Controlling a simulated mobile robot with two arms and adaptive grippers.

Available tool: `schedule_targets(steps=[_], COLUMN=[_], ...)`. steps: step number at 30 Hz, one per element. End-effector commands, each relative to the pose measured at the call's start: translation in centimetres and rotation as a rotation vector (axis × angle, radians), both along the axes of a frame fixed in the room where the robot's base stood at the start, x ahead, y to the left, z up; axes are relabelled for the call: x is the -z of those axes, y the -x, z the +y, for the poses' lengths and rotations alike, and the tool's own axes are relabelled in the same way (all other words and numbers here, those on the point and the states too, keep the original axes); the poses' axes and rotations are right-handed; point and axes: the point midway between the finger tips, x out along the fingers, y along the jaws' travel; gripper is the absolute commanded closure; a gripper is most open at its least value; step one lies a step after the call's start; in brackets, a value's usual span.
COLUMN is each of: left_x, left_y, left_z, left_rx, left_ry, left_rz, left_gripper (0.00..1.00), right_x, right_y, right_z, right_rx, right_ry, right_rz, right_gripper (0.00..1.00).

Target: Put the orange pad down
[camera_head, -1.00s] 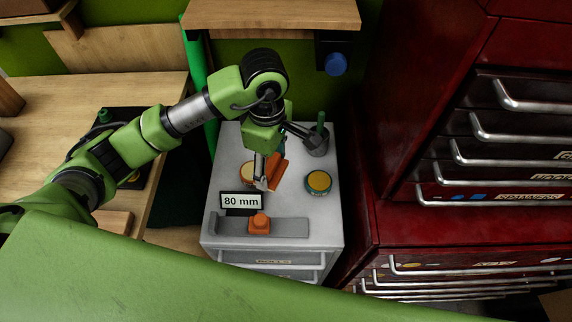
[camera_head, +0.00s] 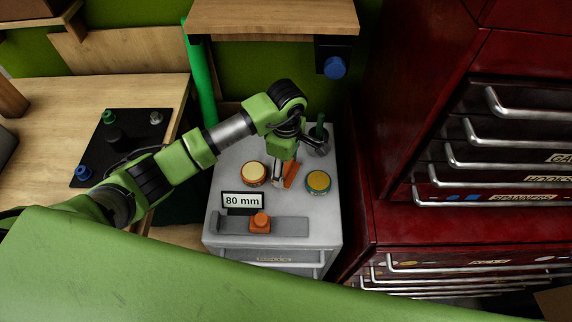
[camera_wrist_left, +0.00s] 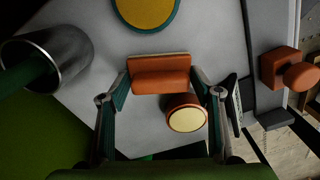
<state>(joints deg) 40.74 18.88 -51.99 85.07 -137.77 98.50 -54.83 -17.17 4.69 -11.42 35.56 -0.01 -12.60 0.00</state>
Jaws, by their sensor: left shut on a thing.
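The orange pad (camera_head: 291,173) is a small block with a pale edge. It is between the fingers of my left gripper (camera_head: 284,181), over the grey cabinet top (camera_head: 226,186). The left wrist view shows the pad (camera_wrist_left: 160,74) with a fingertip of the left gripper (camera_wrist_left: 160,88) at each end, so the gripper is shut on it. Whether the pad touches the top cannot be told. In the head view it is between an orange disc with a cream top (camera_head: 253,174) and a teal disc with a yellow top (camera_head: 318,182). My right gripper is out of view.
A metal cup (camera_head: 317,147) with a green thing in it stands at the back right of the cabinet top. In front are an "80 mm" sign (camera_head: 242,201) and a grey gauge (camera_head: 290,227) with an orange block (camera_head: 260,222). Red drawers (camera_head: 400,222) stand at right.

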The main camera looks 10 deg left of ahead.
Motion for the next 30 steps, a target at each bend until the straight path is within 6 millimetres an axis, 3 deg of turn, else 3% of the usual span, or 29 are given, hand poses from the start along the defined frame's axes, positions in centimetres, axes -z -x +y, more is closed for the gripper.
schedule_targets(steps=[7,8,9,10,23,30], left_x=[0.4,0.4,0.3,0.3,-0.3,-4.6], left_y=[0.0,0.0,0.0,0.0,0.0,-0.2], left_z=[0.0,0.0,0.0,0.0,0.0,0.0], left_rx=[0.000,0.000,0.000,0.000,-0.001,0.002], left_ry=[-0.001,-0.001,0.000,0.000,0.001,0.000], left_rz=[-0.001,-0.001,-0.001,-0.001,0.000,-0.008], left_gripper=[0.59,0.39,0.29,0.25,0.25,0.25], right_x=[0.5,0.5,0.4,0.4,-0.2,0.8], right_y=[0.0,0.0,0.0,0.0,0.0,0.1], right_z=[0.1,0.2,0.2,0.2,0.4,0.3], right_rx=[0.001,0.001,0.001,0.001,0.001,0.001], right_ry=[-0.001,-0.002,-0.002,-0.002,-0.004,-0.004], right_rz=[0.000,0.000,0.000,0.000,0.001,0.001], right_gripper=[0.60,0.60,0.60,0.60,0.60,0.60])
